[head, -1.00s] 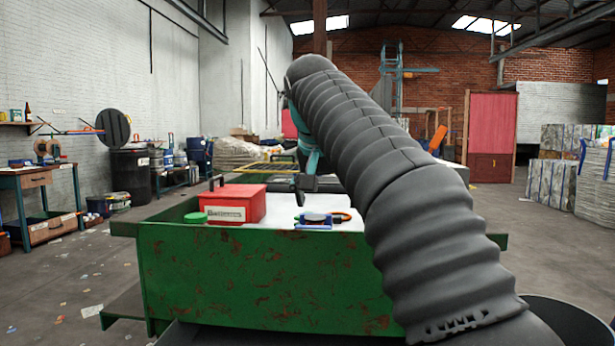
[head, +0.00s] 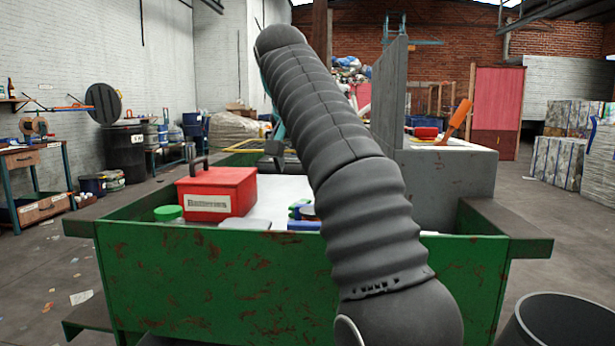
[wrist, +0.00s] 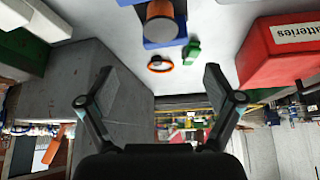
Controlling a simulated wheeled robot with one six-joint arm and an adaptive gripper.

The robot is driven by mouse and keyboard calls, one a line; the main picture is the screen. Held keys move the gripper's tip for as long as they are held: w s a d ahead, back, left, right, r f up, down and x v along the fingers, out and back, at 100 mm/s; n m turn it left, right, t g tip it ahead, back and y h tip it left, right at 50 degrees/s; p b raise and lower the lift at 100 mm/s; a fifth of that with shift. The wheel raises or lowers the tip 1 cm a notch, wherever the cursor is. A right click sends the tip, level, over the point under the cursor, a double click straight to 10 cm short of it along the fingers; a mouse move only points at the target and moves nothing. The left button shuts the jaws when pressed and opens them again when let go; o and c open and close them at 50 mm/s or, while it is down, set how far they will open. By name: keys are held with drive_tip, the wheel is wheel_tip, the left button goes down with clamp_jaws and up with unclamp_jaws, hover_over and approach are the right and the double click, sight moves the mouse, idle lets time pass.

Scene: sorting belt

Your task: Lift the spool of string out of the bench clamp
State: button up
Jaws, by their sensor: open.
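In the wrist view, which looks upside down, the spool of string (wrist: 160,28) is brown with a pale rim, at the top edge. It sits in the blue bench clamp (wrist: 166,43) and is partly cut off by the frame. My gripper (wrist: 160,78) is open and empty, its two fingers spread wide, apart from the spool and clamp. In the head view the clamp (head: 304,225) shows low behind the green front wall, partly hidden by my arm. The gripper (head: 274,152) shows there as a small dark shape beyond the red box; its fingers are unclear.
A red Batteries box (head: 217,191) stands left of the clamp, with a green round lid (head: 168,213) beside it. An orange ring (wrist: 160,63) and a green piece (wrist: 191,50) lie near the clamp. A grey concrete block (head: 445,180) stands to the right.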

sight(312, 211)
drive_tip(key=x, duration=1.3)
drive_tip(key=shift+w+a+f, duration=0.1)
drive_tip(key=shift+f, duration=0.15)
drive_tip(key=c, duration=1.3)
drive_tip(key=shift+o, duration=0.2)
drive_tip(key=shift+s+r, duration=0.2)
drive_tip(key=shift+s, duration=0.3)
drive_tip(key=shift+r, duration=0.1)
drive_tip(key=shift+w+r, duration=0.15)
drive_tip(key=shift+r, duration=4)
